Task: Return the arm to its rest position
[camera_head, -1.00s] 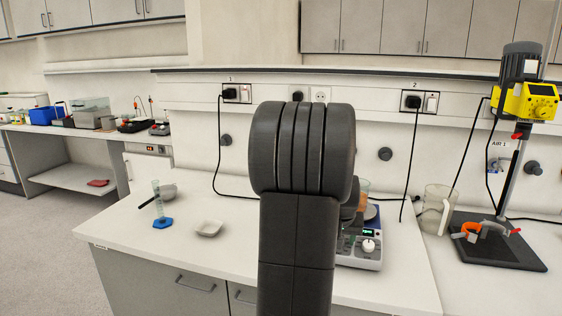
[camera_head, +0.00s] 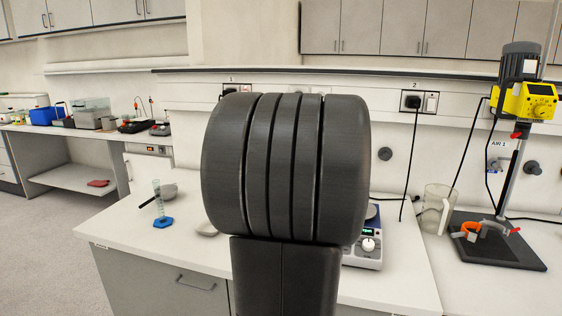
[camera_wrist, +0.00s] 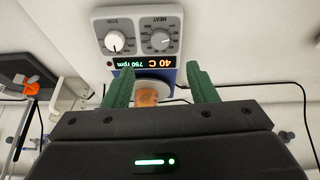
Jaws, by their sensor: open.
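My gripper (camera_wrist: 160,90) shows in the wrist view with its two green fingers spread apart and nothing between them. Beyond the fingers is a hotplate stirrer (camera_wrist: 140,35) with STIR and HEAT knobs and a display reading 40 C and 750 rpm. A vessel with orange liquid (camera_wrist: 147,97) is on its plate, partly hidden by my gripper body. In the head view my dark arm link fills the middle and hides the gripper and most of the stirrer (camera_head: 366,247).
A clear jug (camera_head: 435,210) and an overhead stirrer on a stand (camera_head: 525,100) are at right.

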